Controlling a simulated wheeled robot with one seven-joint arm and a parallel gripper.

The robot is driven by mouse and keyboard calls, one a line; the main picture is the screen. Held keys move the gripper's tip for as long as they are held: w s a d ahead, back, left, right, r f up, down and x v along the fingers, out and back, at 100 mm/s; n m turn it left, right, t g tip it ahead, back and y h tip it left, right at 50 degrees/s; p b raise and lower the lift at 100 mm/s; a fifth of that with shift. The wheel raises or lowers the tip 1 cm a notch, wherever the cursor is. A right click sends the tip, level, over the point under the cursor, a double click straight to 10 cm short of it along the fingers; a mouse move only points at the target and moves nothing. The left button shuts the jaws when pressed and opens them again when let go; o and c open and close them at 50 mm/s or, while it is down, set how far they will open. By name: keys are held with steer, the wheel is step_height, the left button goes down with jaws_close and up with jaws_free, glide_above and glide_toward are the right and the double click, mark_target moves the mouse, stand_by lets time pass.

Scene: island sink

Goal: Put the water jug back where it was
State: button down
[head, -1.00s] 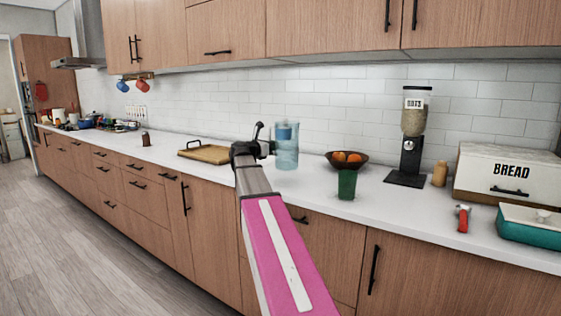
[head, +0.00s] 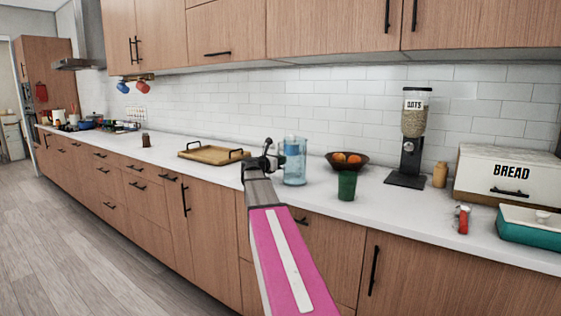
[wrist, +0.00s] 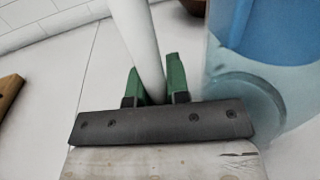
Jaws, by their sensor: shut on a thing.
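The water jug (head: 294,168) is a clear bluish vessel with a blue inner part, upright over the counter in the head view. I cannot tell whether its base touches the counter. It fills the right of the wrist view (wrist: 270,60). My gripper (head: 274,161) is at its left side. In the wrist view the green fingers (wrist: 155,80) are shut around a pale bar beside the jug, which looks like its handle. The handle's join to the jug is not visible there.
A green cup (head: 346,186) stands close right of the jug, with a fruit bowl (head: 346,164) behind it. A wooden tray (head: 206,154) lies to the left. An oats dispenser (head: 412,140) and bread box (head: 505,175) are farther right. The counter (head: 225,178) is bare before the tray.

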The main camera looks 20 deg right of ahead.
steer(key=shift+f, duration=0.1)
steer(key=c, duration=1.1)
jaws_free()
steer(key=shift+a, duration=0.1)
steer(key=v, duration=1.2)
